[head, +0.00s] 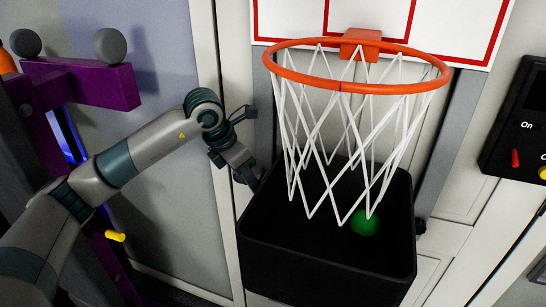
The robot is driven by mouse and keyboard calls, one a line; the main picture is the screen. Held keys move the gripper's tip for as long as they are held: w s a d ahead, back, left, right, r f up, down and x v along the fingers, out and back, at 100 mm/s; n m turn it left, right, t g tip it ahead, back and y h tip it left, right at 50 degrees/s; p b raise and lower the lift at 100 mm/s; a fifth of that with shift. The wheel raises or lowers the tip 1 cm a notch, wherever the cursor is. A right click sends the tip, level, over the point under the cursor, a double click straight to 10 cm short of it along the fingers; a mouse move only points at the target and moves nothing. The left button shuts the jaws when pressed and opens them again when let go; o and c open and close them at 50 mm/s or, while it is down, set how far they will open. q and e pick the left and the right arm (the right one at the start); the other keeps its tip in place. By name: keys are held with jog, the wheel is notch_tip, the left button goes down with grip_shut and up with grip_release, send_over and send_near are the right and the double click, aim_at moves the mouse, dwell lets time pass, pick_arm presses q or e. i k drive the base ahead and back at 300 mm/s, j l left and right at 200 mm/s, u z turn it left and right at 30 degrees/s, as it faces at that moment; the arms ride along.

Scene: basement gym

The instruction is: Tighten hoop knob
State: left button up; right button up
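The orange hoop (342,85) with its white net (310,150) is fixed to a white backboard (285,18) with red lines. A black bin (325,270) is below it, between grey uprights. A small dark knob-like part (420,227) shows at the bin's right side; I cannot tell whether it is the hoop knob. My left gripper (248,180) is at the bin's upper left edge, pointing down and right. Its fingertips are dark and small against the black bin, so I cannot tell whether they are open or touch anything. My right gripper is not in view.
A green ball (365,222) lies in the bin under the net. A purple rack (90,85) with grey round ends stands at the left. A black control panel (520,125) marked "On" is at the right edge. Pale doors are behind.

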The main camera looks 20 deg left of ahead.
aim_at(421, 226)
jog(key=k, duration=1)
